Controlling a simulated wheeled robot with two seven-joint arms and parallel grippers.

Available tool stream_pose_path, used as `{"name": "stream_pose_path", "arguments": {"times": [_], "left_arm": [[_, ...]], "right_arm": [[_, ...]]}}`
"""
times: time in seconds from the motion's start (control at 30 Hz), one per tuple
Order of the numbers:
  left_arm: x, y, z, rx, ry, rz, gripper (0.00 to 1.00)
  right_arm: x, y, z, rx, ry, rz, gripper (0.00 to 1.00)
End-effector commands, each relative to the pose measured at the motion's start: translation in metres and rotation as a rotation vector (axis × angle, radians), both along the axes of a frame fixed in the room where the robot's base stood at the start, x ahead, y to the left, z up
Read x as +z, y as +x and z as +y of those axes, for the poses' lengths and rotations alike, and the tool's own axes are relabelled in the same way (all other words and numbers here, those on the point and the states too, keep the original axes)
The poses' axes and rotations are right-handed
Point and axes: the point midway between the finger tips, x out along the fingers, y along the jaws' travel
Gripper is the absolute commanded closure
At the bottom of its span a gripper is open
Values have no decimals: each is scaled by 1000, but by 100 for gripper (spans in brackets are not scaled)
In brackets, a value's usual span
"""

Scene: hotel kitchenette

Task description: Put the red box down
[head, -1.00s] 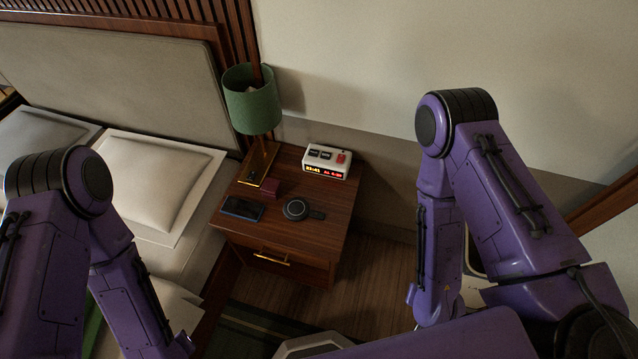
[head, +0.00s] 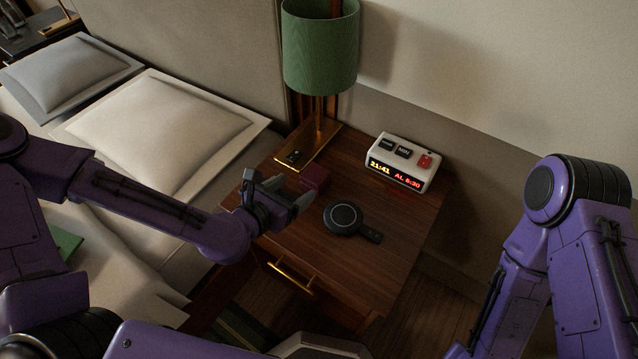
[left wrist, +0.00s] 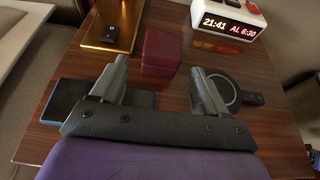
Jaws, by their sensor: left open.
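The red box (head: 315,178), a small dark red block, sits on the wooden nightstand (head: 375,250) beside the lamp base. It also shows in the left wrist view (left wrist: 161,52), just beyond the fingertips and lined up with the gap between them. My left gripper (head: 278,187) is open and empty above the front left of the nightstand, close to the box and apart from it. Its spread fingers also show in the left wrist view (left wrist: 160,68). My right arm is at the right of the head view, with its gripper out of sight.
A green lamp (head: 320,45) stands on a brass base (head: 309,148) behind the box. A white alarm clock (head: 399,162) is at the back right. A round black charger (head: 343,218) lies right of the gripper. A dark phone (left wrist: 66,98) lies under the left finger. Bare wood shows at front right.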

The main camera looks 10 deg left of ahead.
Motion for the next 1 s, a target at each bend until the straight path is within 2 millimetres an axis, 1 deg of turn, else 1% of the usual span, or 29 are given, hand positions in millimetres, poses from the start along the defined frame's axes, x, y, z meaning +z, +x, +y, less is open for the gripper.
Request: {"name": "stream_pose_path", "arguments": {"times": [0.03, 0.1, 0.23, 0.27, 0.3, 0.47, 0.63, 0.73, 0.83, 1.0], "left_arm": [[-11, 4, -1, 0, 1, -5, 26], [-16, 9, -3, 1, 2, -4, 26], [-18, 16, -6, 0, 2, -3, 26], [-17, 19, -8, -2, 4, -2, 26], [-16, 26, -10, -2, 9, 3, 26], [-21, 40, -18, -2, 7, 5, 26], [-34, 64, -32, -6, 9, 4, 26], [-39, 77, -37, -4, 7, 4, 26], [-41, 82, -39, -3, 4, 5, 26], [-40, 82, -39, -3, 4, 5, 26]], "right_arm": [[-21, 0, 0, 0, 0, 0, 57], [-38, 0, 0, 0, 1, 1, 57], [-63, 0, 0, 0, 1, 1, 57], [-64, 0, 0, 0, 1, 1, 57], [-58, 0, 0, 0, 0, 1, 57], [-59, 0, 0, 0, 0, 0, 57], [-65, 0, 0, 0, 0, 0, 57], [-66, 0, 0, 0, 0, 0, 57], [-66, 0, 0, 0, 0, 0, 57], [-66, 0, 0, 0, 0, 0, 57]]}}
